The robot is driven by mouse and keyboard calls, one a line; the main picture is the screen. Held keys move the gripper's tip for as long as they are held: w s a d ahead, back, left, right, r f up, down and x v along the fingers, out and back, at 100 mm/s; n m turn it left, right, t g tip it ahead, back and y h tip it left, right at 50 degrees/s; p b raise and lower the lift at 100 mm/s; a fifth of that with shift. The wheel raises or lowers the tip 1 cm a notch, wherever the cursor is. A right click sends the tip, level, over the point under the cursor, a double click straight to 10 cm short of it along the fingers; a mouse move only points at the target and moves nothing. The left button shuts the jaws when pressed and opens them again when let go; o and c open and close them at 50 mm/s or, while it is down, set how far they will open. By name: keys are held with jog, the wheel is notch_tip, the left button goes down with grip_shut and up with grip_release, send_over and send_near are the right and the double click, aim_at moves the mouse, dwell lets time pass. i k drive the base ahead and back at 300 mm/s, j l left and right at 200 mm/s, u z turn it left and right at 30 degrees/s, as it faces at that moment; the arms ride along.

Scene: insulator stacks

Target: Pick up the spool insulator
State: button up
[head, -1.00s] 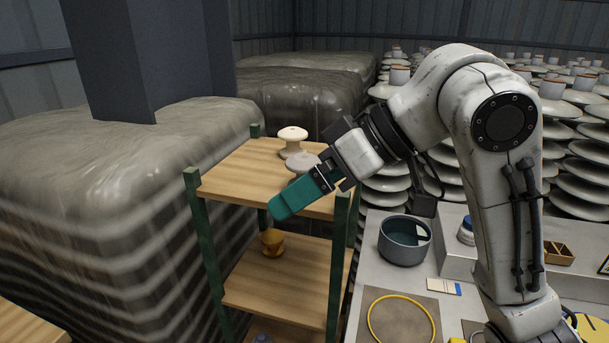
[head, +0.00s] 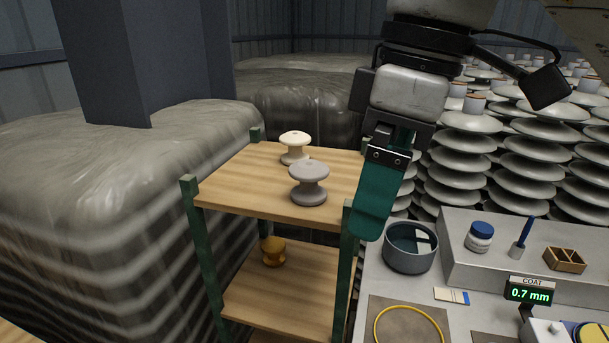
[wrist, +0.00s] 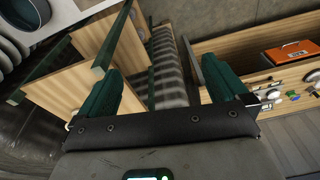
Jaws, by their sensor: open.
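Three spool-shaped insulators stand on a wooden rack in the head view. A grey one (head: 309,183) is near the front of the top shelf, and a cream one (head: 294,147) stands behind it, slightly left. An amber one (head: 272,251) is on the shelf below. My gripper (head: 370,230) points down with teal fingers, right of the grey spool and apart from it, overlapping the rack's front right post in the picture. In the wrist view its two fingers (wrist: 163,85) are spread with nothing between them.
The rack's top shelf (head: 240,180) has green corner posts. Right of it is a grey bench with a dark round pot (head: 410,248), a yellow ring (head: 408,340) and a coating display (head: 530,292). Stacked disc insulators (head: 475,160) stand behind. Wrapped pallets (head: 90,180) fill the left.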

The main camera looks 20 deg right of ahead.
aim_at(308, 193)
jog(key=i, duration=0.85)
